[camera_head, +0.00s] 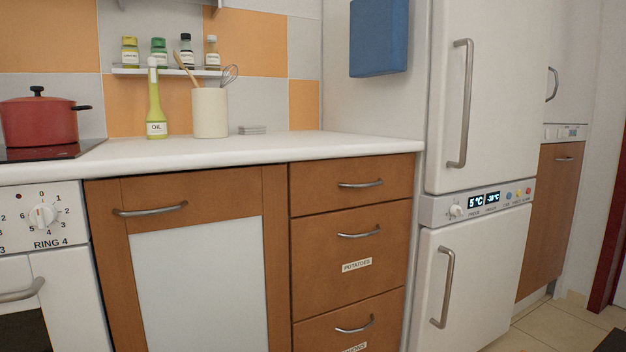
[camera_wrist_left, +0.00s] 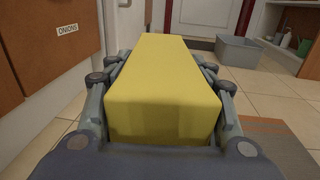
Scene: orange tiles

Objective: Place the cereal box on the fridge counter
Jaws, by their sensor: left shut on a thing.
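In the left wrist view my left gripper (camera_wrist_left: 165,98) is shut on a plain yellow box (camera_wrist_left: 165,85), with its fingers along both sides of it. I take this to be the cereal box; no print shows on it. The box points away from the camera above the tiled floor, with the wooden drawers to its left. The white counter (camera_head: 270,146) runs beside the white fridge (camera_head: 487,90) in the head view. Neither gripper nor the box shows in the head view.
A red pot (camera_head: 38,120) stands on the hob at the left. An oil bottle (camera_head: 155,105) and a utensil jar (camera_head: 210,113) stand at the counter's back. The counter's right part is mostly clear. A grey bin (camera_wrist_left: 239,52) stands on the floor.

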